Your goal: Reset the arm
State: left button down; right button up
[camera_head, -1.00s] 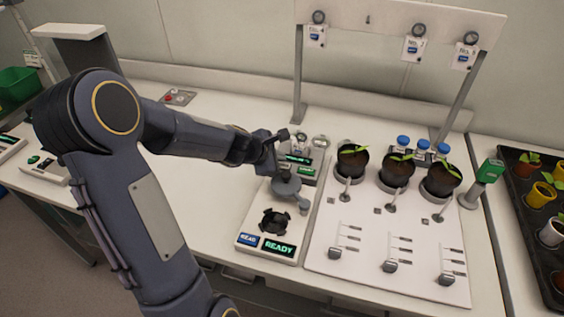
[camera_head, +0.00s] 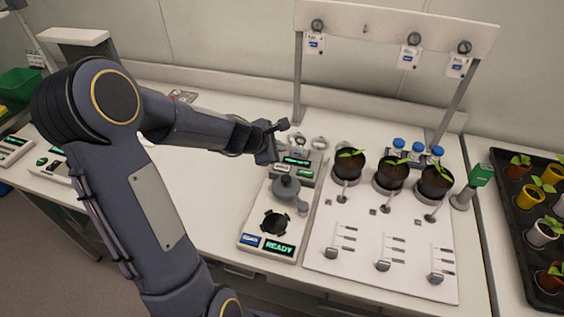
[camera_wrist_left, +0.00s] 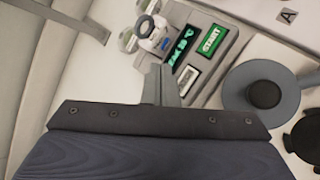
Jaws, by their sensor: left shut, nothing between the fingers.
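My left arm comes in from the left in the head view. My left gripper (camera_head: 279,128) is shut and empty, raised near a grey device with green displays (camera_head: 296,163). In the wrist view the closed fingers (camera_wrist_left: 159,84) stand in front of that device, whose display reads START (camera_wrist_left: 211,40). A grey round-topped part with a side handle (camera_head: 286,188) sits on the white READY unit (camera_head: 265,250), apart from the gripper. It also shows at right in the wrist view (camera_wrist_left: 262,92). My right gripper is not in view.
Right of the READY unit, a white board (camera_head: 385,255) holds black plant pots (camera_head: 391,174) and small levers. Blue-capped bottles (camera_head: 416,150) stand behind them. A rack with hanging tags (camera_head: 395,27) rises at the back. A black seedling tray (camera_head: 535,250) lies far right. Bare bench (camera_head: 205,185) is left of the unit.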

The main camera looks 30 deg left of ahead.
pick_arm(q)
jog(key=shift+f, duration=0.1)
dwell(0.7)
jog(key=s+d+r+m+g+h, duration=0.1)
jog(key=s+d+r+m+h, duration=0.2)
jog(key=s+d+r+m, duration=0.9)
jog(key=s+f+m+g+y, duration=0.1)
jog(key=s+f+m, duration=0.3)
jog(key=s+m, duration=0.7)
jog(key=s+g, duration=0.1)
jog(key=s, duration=0.4)
jog(key=shift+f, duration=0.2)
